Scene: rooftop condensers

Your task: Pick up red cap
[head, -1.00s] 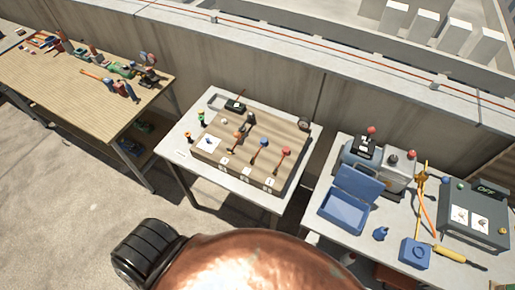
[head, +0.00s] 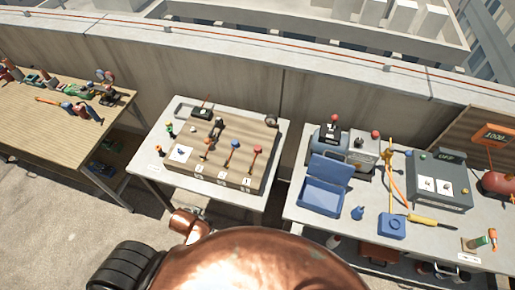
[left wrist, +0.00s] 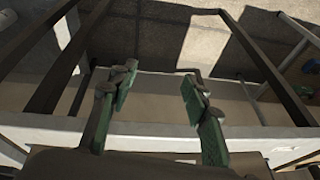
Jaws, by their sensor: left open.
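In the head view, a small red cap-like top (head: 258,149) sits on a short stem at the right end of a brown board (head: 268,130) on the middle table. A blue top (head: 235,143) and an orange one stand to its left. Other red knobs are on the right table's grey machine, and I cannot tell for certain which red piece is the cap. My left gripper (left wrist: 159,76) shows in the left wrist view, open with nothing between its green-padded fingers. No red piece shows there. My right gripper is in neither view.
The middle table (head: 208,187) stands between a wooden workbench (head: 50,130) and the right table (head: 300,215). The right table holds an open blue box (head: 322,192) and a grey control box (head: 440,180). A concrete wall runs behind. Table framing shows near my left gripper.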

